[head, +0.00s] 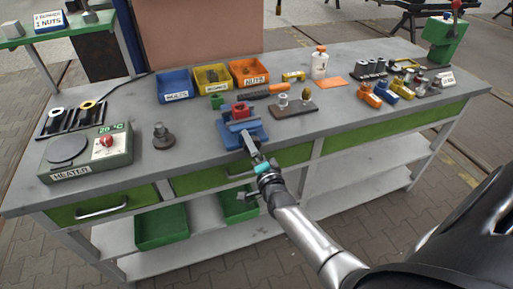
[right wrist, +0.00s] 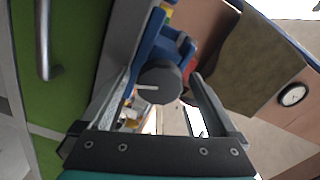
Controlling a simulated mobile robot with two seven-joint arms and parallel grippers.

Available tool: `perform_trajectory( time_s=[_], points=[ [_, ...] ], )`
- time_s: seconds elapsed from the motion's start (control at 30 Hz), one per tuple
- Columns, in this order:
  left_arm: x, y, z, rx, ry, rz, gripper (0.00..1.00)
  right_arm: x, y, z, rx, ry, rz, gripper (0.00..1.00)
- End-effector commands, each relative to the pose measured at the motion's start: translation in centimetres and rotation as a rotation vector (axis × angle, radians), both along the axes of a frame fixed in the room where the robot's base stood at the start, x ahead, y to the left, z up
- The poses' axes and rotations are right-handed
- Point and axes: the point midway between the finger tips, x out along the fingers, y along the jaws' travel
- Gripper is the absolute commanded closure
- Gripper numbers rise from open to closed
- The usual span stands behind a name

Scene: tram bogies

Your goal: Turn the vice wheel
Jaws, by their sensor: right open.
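The blue vice (head: 236,134) stands at the front edge of the workbench, with a red part (head: 241,109) at its top. In the right wrist view the vice (right wrist: 171,45) lies behind its wheel (right wrist: 160,82), a dark round knob with a white line. My right gripper (head: 252,147) is at the front of the vice, open. In the right wrist view its two fingers (right wrist: 166,78) stand on either side of the wheel; I cannot tell whether they touch it. In the head view the gripper hides the wheel. My left gripper is not in view.
The heater (head: 88,152) stands at the left of the bench (head: 190,150). Blue (head: 174,86), yellow (head: 212,78) and orange (head: 249,73) bins stand behind the vice. A dark plate (head: 293,110) with small parts lies to its right. Green drawers (head: 240,174) are below.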

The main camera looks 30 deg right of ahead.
Motion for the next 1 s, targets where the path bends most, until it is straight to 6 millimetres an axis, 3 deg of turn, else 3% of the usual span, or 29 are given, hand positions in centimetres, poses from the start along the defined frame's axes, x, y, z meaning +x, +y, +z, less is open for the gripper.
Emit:
perform_trajectory(
  time_s=[0.17, 0.7, 1.0],
  points=[
    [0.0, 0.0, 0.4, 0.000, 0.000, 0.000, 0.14, -1.6, 0.4, 0.0, 0.001, 0.002, 0.000, 0.04],
    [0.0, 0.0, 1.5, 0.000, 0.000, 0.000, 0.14, -11.1, 2.7, -0.1, 0.000, 0.004, 0.001, 0.04],
    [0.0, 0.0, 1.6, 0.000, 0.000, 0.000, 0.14, -14.3, 3.4, 0.0, 0.001, -0.001, -0.001, 0.04]
  ],
)
